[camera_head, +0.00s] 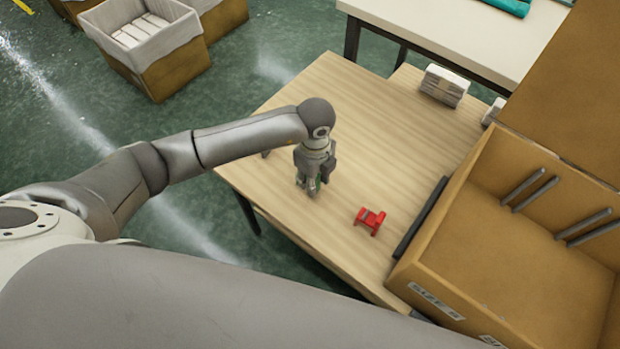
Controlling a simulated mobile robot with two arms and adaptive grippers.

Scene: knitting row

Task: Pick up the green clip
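My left gripper (310,186) points down over the wooden table, left of the red clip. A small bit of green, likely the green clip (318,184), shows at its fingers; the rest is hidden behind them. I cannot tell whether the fingers are closed on it or only around it. My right gripper is not in view.
A red clip (369,220) lies on the wooden table (372,120). A large open cardboard box (437,283) and a dark bar (420,218) are at the right. A white bundle (444,86) is at the back. Lined boxes (178,72) stand on the floor.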

